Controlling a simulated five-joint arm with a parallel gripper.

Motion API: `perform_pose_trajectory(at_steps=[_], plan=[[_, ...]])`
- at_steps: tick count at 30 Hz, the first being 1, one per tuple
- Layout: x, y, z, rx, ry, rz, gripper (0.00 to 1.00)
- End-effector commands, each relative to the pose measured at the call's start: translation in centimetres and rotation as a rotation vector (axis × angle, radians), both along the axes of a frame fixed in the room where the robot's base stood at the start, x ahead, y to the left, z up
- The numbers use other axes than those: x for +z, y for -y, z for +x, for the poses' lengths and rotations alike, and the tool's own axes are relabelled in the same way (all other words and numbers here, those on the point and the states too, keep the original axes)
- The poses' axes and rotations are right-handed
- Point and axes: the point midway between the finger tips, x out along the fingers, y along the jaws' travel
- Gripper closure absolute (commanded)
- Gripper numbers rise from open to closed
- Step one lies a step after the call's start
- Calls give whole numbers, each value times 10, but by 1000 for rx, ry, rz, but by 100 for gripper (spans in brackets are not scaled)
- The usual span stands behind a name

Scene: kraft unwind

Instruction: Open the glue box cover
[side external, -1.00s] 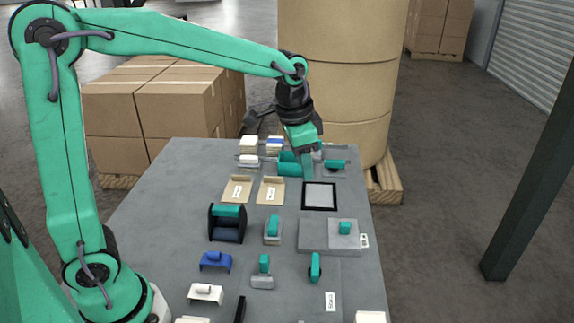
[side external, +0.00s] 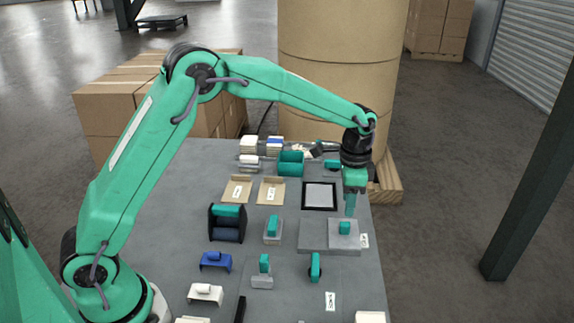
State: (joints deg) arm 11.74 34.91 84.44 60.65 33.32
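A flat grey box (side external: 313,234) lies at the right of the table, and a paler square plate (side external: 352,246) sits on its right part. I take this plate for the glue box cover, though its label is too small to read. A teal knob (side external: 345,228) stands on the plate. My gripper (side external: 350,212) points down just above and behind the knob, close to it. Whether it touches the knob cannot be told. Its fingers appear edge-on, so their opening is hidden.
A black-framed pad (side external: 319,196) lies behind the box. A grey block with a teal handle (side external: 272,228) and a black-sided roller stand (side external: 227,223) are to the left. A teal-handled tool (side external: 315,267) lies in front. A large paper roll (side external: 335,75) stands behind the table.

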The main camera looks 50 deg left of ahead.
Motion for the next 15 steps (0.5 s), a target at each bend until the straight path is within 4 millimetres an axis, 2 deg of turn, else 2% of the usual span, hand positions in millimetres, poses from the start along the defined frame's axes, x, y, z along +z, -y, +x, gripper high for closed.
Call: perform_pose_trajectory(at_steps=[8,15], plan=[[-8,0,0,1,-2,1,60],[-33,0,-1,1,-4,1,60]])
